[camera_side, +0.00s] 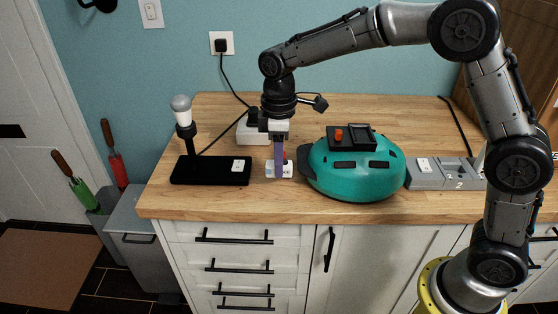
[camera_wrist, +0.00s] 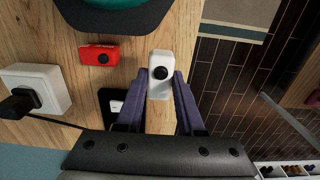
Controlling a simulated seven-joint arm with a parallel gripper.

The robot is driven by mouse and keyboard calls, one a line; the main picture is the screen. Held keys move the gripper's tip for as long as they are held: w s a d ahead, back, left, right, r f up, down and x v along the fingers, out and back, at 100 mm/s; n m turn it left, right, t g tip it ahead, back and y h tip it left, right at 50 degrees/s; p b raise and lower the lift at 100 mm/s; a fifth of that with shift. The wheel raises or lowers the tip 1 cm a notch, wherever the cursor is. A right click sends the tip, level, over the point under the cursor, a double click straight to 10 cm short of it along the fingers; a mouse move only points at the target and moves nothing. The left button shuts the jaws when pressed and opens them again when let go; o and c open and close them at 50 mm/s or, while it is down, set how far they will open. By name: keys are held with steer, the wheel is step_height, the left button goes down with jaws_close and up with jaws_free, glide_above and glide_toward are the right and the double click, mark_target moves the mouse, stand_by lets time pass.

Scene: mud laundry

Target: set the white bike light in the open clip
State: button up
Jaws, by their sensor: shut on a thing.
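My gripper (camera_side: 279,158) points down over the counter, left of the teal helmet (camera_side: 362,178). It is shut on the white bike light (camera_side: 272,171), a small white block with a round black lens. In the wrist view the light (camera_wrist: 160,58) sits between the purple fingertips (camera_wrist: 162,82). I cannot tell whether it touches the counter. A black mount (camera_side: 359,136) with an orange-red part lies on top of the helmet; I cannot make out which part is the open clip. A red light (camera_wrist: 99,54) with a black lens lies on the counter close by.
A black pad (camera_side: 200,178) with a lamp (camera_side: 184,115) and a small white piece is on the left. A white box (camera_side: 250,134) with a black plug is behind my gripper. A grey numbered tray (camera_side: 455,180) stands right of the helmet. The counter's front edge is near.

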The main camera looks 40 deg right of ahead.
step_height(320, 180, up, 19)
steer(key=s+d+m, duration=0.4)
steer(key=d+m, duration=0.5)
steer(key=s+d+m, duration=0.5)
steer(key=d+m, duration=0.4)
steer(key=shift+w+f, duration=0.1)
steer(key=shift+f, duration=4.9)
steer(key=shift+f, duration=1)
